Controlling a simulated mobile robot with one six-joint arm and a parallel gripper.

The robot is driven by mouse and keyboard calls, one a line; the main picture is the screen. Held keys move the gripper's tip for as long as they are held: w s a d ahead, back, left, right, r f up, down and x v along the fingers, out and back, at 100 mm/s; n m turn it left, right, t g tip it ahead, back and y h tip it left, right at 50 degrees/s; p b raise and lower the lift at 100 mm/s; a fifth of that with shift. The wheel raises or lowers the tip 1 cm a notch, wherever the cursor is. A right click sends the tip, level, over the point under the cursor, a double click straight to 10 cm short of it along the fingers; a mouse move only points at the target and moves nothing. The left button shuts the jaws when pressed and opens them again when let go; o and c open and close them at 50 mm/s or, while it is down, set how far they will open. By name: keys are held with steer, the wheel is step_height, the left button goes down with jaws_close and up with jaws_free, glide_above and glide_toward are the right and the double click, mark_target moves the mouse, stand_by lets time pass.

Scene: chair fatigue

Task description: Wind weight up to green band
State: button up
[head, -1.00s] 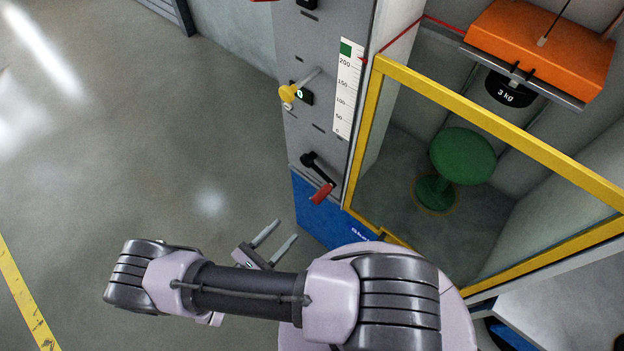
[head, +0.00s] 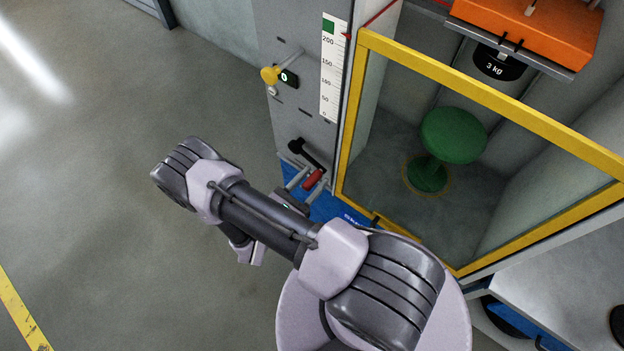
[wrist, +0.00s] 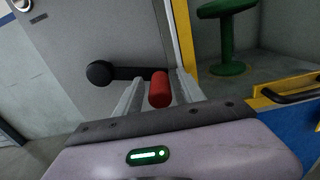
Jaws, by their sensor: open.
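The black crank arm (head: 308,154) with its red handle (head: 314,179) sits low on the grey machine column. My gripper (head: 308,180) is open, with its two fingers reaching to either side of the red handle. In the wrist view the red handle (wrist: 159,90) stands between the open fingers, nearer the right one, and contact cannot be told. The black weight marked 3 kg (head: 498,63) hangs under the orange block (head: 535,25). The green band (head: 329,25) is at the top of the white scale (head: 333,75), just above 200. A red pointer shows by the scale's top.
A yellow-framed guard (head: 480,88) stands right of the column, with a green stool (head: 452,135) behind it. A yellow knob (head: 270,75) sticks out of the column above the crank. The floor at left is clear.

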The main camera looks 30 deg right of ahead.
jaws_close()
stand_by(1.3)
